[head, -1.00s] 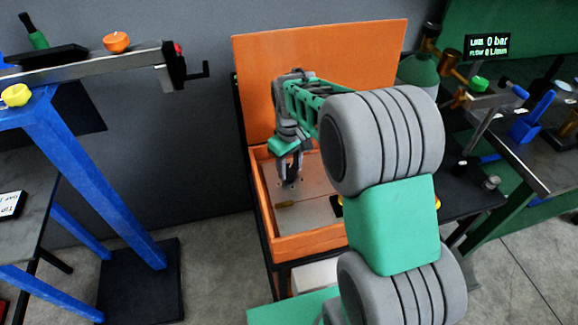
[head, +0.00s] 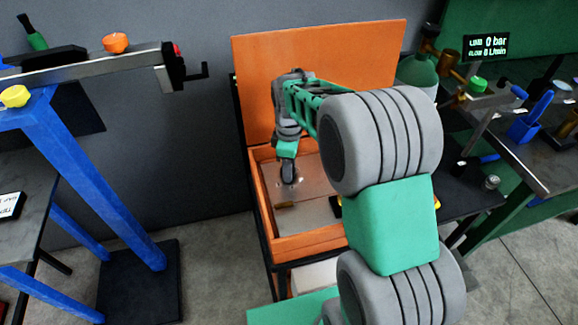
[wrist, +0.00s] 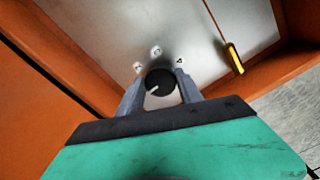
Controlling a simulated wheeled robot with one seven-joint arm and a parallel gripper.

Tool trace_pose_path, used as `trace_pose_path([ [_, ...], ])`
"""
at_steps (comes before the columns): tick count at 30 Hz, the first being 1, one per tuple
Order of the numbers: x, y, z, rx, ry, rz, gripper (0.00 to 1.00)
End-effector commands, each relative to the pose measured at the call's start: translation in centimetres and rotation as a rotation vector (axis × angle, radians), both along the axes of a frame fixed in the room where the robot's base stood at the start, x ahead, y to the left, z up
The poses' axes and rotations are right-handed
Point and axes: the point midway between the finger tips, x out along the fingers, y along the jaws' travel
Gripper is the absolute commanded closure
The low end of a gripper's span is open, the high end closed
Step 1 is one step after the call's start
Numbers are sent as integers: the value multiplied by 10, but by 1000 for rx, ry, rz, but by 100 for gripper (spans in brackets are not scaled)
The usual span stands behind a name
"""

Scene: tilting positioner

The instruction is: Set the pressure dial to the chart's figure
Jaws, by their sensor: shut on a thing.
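A round black dial (wrist: 160,83) with a white pointer line is on the pale panel (wrist: 200,40) inside the orange box. Small marked spots sit around its far side; I cannot read them. In the wrist view its pointer slants toward the lower left. My gripper (wrist: 157,88) is shut on the dial, one finger on each side. In the head view my gripper (head: 288,178) reaches down into the box, and the dial is hidden. A white card (head: 10,205) with dark print lies at the far left, cut off and not readable.
The orange box (head: 262,205) has a raised lid (head: 335,60) behind my arm. A yellow-handled tool (wrist: 235,58) lies on the panel's right. A blue stand (head: 90,175) is at left.

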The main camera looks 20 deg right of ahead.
Motion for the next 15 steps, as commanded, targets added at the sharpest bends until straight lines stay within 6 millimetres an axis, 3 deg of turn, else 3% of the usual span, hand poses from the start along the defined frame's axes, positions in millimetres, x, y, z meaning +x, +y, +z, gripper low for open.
trace_pose_path([
  [13, 1, 0, 1, 1, -4, 12, 98],
  [14, 1, 0, 1, 1, -4, 12, 55],
  [15, 1, 0, 1, 1, -4, 12, 52],
])
